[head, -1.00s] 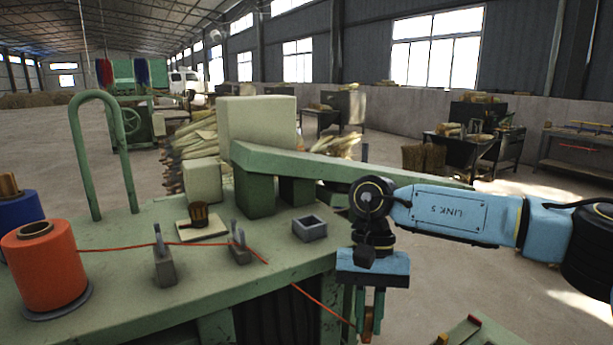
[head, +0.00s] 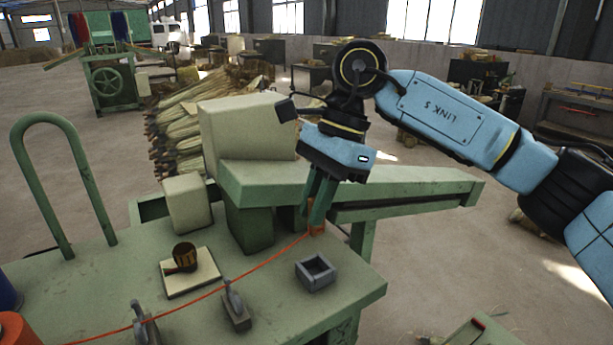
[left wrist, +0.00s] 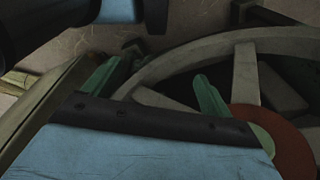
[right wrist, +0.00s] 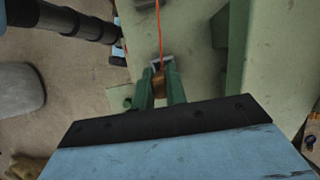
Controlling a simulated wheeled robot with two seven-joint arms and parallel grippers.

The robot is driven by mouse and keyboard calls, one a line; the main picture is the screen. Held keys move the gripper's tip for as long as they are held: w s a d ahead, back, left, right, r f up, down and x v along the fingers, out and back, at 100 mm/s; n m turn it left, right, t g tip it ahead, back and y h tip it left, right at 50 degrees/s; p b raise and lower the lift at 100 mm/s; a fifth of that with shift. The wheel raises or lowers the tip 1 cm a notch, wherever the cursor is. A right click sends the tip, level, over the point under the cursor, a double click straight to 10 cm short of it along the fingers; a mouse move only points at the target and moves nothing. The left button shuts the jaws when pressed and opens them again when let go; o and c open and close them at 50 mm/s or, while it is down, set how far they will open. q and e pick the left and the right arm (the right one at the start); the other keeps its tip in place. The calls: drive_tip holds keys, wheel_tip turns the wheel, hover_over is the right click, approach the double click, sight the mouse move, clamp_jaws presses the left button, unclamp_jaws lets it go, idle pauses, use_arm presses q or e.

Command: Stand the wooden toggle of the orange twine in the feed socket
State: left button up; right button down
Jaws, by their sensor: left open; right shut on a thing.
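My right gripper (head: 317,226) is shut on the wooden toggle (right wrist: 159,84) and holds it above the table, behind the socket as the head view shows it. The toggle is mostly hidden by the fingers. The orange twine (head: 262,264) runs from the toggle down to the left, towards the orange spool (head: 16,331). My left gripper (left wrist: 155,88) is open and empty, near a spoked wheel (left wrist: 247,75).
Two grey twine guides (head: 236,308) stand left of the socket on the table (head: 95,285). A small brown pot (head: 184,256) sits on a pale plate. A green beam (head: 400,194) and pale blocks (head: 187,203) stand behind. A green hoop (head: 25,165) rises at left.

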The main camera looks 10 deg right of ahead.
sight(316, 235)
drive_tip(key=shift+r, duration=0.1)
drive_tip(key=shift+s+f, duration=0.3)
drive_tip(key=shift+f, duration=0.05)
use_arm(q)
drive_tip(key=s+f, duration=0.1)
drive_tip(key=s, duration=0.5)
use_arm(e)
drive_tip(key=shift+s+f+b, duration=0.1)
drive_tip(key=shift+f+b, duration=0.15)
drive_tip(key=shift+b, duration=0.15)
drive_tip(key=shift+f, duration=0.35)
drive_tip(key=shift+f+b, duration=0.35)
drive_tip(key=shift+b, duration=0.05)
drive_tip(key=shift+f+b, duration=0.4)
drive_tip(key=shift+f, duration=0.6)
drive_tip(key=shift+f+b, duration=0.7)
use_arm(q)
drive_tip(key=shift+g, duration=0.3)
drive_tip(key=shift+w+a+f+b, duration=0.1)
drive_tip(key=shift+w+f+b, duration=0.3)
drive_tip(key=shift+f, duration=0.45)
drive_tip(key=shift+w+d+f+b, duration=0.1)
drive_tip(key=shift+w+f+b, duration=0.3)
drive_tip(key=shift+f, duration=0.5)
drive_tip(key=shift+w+a+f+b, duration=0.1)
drive_tip(key=shift+w+f+b, duration=0.3)
drive_tip(key=shift+f, duration=0.45)
use_arm(e)
drive_tip(key=shift+f, duration=1.2)
